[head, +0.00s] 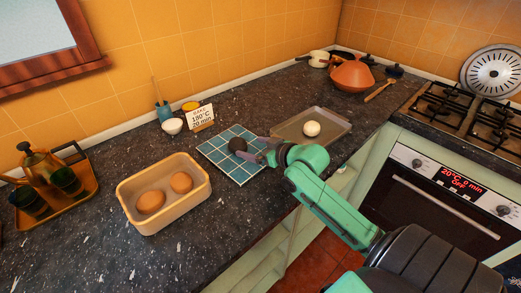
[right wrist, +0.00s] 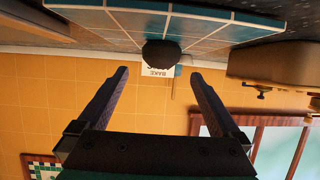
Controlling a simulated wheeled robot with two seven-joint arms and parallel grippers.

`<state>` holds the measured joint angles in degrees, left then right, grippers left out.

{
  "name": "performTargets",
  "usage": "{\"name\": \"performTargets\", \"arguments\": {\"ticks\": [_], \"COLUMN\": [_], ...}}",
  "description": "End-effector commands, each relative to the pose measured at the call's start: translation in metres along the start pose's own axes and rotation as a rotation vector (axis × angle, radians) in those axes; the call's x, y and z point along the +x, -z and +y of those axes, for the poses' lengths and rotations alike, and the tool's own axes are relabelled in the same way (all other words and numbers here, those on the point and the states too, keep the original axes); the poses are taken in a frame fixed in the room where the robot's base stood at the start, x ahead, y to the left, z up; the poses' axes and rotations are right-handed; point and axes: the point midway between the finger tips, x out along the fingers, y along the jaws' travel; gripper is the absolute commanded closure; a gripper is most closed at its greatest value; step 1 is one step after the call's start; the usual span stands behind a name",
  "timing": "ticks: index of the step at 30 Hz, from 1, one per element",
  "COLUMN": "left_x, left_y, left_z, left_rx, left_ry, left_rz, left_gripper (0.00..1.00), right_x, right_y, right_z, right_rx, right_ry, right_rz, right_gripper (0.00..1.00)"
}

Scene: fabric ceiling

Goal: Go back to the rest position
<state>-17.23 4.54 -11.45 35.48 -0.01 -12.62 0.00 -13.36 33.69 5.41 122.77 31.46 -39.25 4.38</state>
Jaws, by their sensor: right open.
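My right gripper (head: 256,151) reaches in over the blue tiled board (head: 222,166) on the counter. In the right wrist view its two fingers (right wrist: 160,74) are spread apart with nothing gripped between them. A dark round lump (head: 238,144) is at the board, just beyond the fingertips; it also shows in the right wrist view (right wrist: 160,53), which looks upside down. I cannot tell whether a finger touches it. My left gripper is not in view.
A tan bin (head: 165,214) with two brown rounded pieces stands left of the board. A grey tray (head: 327,121) with a pale ball (head: 311,128) lies to the right. A card (head: 200,117) and small bowl (head: 172,126) stand behind. The stove (head: 465,115) is at the right.

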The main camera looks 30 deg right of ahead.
Motion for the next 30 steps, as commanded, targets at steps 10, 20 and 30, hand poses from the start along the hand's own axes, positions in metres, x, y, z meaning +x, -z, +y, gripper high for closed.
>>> {"name": "performTargets", "arguments": {"ticks": [10,20,30], "left_x": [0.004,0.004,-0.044], "left_y": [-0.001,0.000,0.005], "left_z": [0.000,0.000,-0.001], "left_rx": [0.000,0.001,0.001], "left_ry": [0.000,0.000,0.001], "left_rz": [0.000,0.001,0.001], "left_gripper": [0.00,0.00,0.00], "right_x": [-0.039,-0.039,-0.057], "right_y": [0.000,0.001,0.045], "right_z": [-0.001,-0.001,-0.001], "right_rx": [-0.001,-0.001,-0.001], "right_ry": [0.001,0.001,0.001], "right_rz": [-0.001,0.000,0.000], "right_gripper": [0.00,0.00,0.00]}}
